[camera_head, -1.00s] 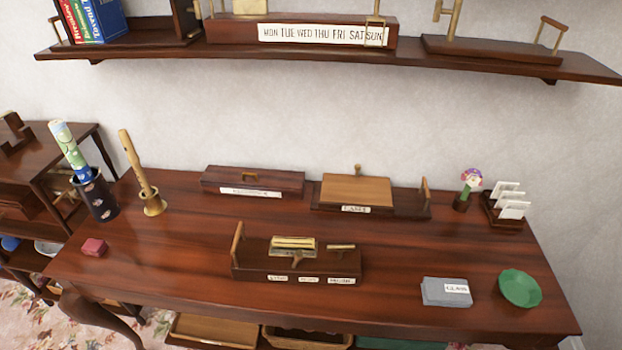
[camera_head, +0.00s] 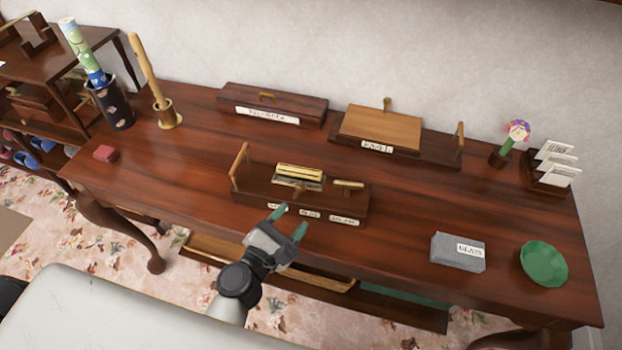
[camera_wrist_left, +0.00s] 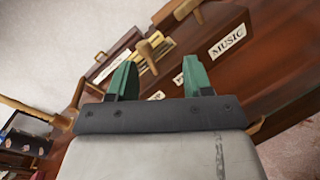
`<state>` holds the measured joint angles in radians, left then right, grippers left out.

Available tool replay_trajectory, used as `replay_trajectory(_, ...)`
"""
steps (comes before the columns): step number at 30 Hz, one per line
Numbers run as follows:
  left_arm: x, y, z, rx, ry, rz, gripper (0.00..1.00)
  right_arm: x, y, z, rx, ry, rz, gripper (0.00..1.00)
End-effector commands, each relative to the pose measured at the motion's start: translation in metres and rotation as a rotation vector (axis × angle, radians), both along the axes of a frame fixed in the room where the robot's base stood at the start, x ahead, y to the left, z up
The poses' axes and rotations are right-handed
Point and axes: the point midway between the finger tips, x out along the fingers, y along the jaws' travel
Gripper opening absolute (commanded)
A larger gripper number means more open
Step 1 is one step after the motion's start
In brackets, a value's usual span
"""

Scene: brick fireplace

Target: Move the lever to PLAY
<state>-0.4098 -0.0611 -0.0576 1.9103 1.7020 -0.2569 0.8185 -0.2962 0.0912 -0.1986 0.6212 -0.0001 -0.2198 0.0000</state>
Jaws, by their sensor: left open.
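A dark wooden box (camera_head: 245,190) with a brass plate (camera_head: 299,173) on top and three white labels along its front stands near the table's front edge. In the left wrist view the label at the right end (camera_wrist_left: 228,40) reads MUSIC; I cannot read the other two surely. A small lever (camera_wrist_left: 148,56) sticks out by the brass plate and shows between my fingers in the left wrist view. My left gripper (camera_head: 288,222) is open and empty, its green fingers just in front of the box's left and middle labels. I cannot tell whether it touches. My right gripper is out of view.
A wooden handle post (camera_head: 238,162) rises at the box's left end. Behind are a long box (camera_head: 272,103) and a wooden-lidded box (camera_head: 380,126).

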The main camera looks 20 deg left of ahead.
Motion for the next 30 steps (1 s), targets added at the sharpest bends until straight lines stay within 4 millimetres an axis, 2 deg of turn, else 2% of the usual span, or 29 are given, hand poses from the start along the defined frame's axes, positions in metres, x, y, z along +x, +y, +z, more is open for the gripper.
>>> replay_trajectory(3,0.006,0.011,0.002,-0.182,0.031,0.083,0.5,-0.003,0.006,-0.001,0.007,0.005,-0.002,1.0)
replay_trajectory(6,0.01,0.015,0.002,-0.245,0.043,0.11,0.5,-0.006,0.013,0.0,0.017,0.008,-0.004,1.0)
replay_trajectory(11,0.027,0.013,0.004,-0.255,0.045,0.113,0.5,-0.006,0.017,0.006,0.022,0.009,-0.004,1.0)
replay_trajectory(22,0.094,0.001,0.003,-0.251,0.045,0.113,0.5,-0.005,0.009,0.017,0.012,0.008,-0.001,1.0)
replay_trajectory(30,0.113,-0.003,0.001,-0.25,0.046,0.112,0.5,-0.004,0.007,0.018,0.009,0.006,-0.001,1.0)
